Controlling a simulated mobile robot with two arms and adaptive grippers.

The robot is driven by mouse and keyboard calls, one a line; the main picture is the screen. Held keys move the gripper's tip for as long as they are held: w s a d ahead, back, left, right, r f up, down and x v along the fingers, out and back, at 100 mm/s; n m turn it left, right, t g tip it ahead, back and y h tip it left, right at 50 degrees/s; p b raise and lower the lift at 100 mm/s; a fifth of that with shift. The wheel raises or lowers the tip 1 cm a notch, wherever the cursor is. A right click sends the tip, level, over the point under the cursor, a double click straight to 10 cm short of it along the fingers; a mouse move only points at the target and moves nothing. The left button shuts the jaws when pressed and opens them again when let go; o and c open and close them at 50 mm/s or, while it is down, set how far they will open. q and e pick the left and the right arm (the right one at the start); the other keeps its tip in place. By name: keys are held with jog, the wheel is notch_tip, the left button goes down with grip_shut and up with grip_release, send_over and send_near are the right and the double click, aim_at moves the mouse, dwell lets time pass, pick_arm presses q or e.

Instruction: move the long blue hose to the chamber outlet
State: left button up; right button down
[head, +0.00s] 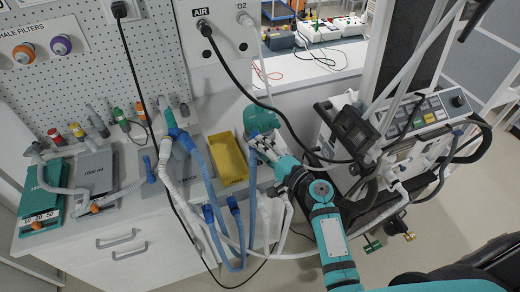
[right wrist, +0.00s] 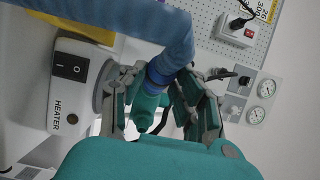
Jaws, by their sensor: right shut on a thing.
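The long blue hose (head: 202,170) hangs in a loop over the front of the counter. In the right wrist view the hose (right wrist: 120,32) crosses the top and bends down to a darker blue cuff (right wrist: 158,78). My right gripper (head: 262,143) is shut at this cuffed end, and its fingers (right wrist: 155,100) flank the cuff and a teal connector (right wrist: 146,108). The white heater (right wrist: 75,85), with a black switch, is close beside the fingers. I cannot tell which part is the chamber outlet, or whether the hose end touches it. My left gripper is out of view.
A yellow tray (head: 229,160) stands on the counter, left of my right gripper. More tubing and black cables hang over the counter front (head: 115,255). A machine with a control panel (head: 428,110) stands at the right. Gas outlets and cables are on the wall behind.

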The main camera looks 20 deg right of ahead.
jog(key=shift+w+d+b, duration=0.2)
jog(key=shift+w, duration=0.3)
jog(key=shift+w+d+b, duration=0.15)
jog(key=shift+w+d, duration=0.05)
jog(key=shift+w, duration=0.3)
jog(key=shift+d+r, duration=0.1)
jog(key=shift+r, duration=0.15)
dwell(0.6)
jog(key=c, duration=1.3)
grip_release()
jog(key=shift+c, duration=0.2)
jog(key=o, duration=0.4)
jog(key=shift+w+f, duration=0.2)
jog(key=shift+f, duration=0.05)
jog(key=shift+o, duration=0.2)
jog(key=shift+s, duration=0.15)
